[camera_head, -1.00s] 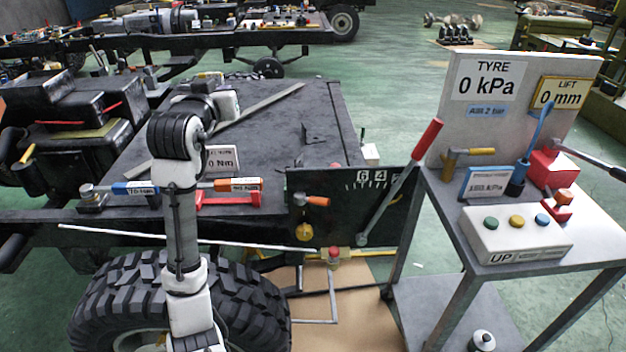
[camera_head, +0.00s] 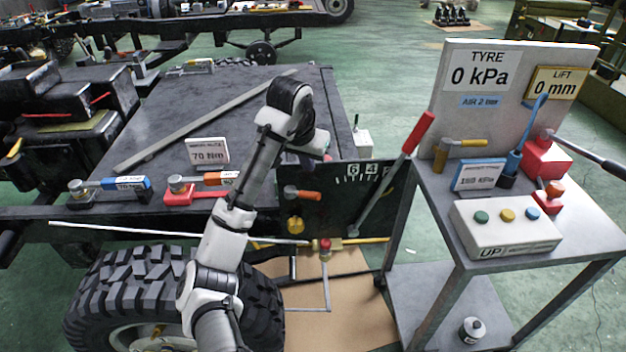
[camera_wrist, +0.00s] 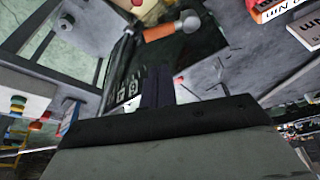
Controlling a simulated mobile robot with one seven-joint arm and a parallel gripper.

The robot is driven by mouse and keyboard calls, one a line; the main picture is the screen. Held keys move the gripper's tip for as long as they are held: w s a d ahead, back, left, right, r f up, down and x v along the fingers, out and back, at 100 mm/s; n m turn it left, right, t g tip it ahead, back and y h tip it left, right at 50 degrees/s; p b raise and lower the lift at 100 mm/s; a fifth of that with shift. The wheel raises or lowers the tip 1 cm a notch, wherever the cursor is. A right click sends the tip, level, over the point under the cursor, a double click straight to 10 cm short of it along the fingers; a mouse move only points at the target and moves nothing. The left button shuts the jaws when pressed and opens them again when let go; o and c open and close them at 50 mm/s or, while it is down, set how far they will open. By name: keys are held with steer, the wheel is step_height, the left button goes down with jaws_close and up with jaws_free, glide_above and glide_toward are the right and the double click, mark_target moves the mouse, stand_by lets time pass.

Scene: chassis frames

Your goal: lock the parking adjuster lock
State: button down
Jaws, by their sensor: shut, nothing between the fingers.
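A small lever with an orange grip (camera_head: 304,195) is mounted on a black panel (camera_head: 345,205) marked with a white number scale; it looks like the parking adjuster lock, though no label confirms it. In the wrist view the orange grip (camera_wrist: 170,31) lies beyond my fingers, with a grey pivot end. A long lever with a red grip (camera_head: 419,132) slants up along the panel's right side. My gripper (camera_wrist: 158,88) is shut and empty, with dark fingers pointing toward the panel area. In the head view its fingertips are hard to make out above the panel.
Blue (camera_head: 126,183) and orange (camera_head: 222,178) torque wrenches lie on the dark deck (camera_head: 280,95). A grey cart (camera_head: 580,215) with a button box (camera_head: 505,228) stands at right. A tyre (camera_head: 125,290) is below my arm. A yellow knob (camera_head: 295,225) sits under the orange lever.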

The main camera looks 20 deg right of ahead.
mark_target(305, 194)
steer(key=x, duration=1)
stand_by(0.4)
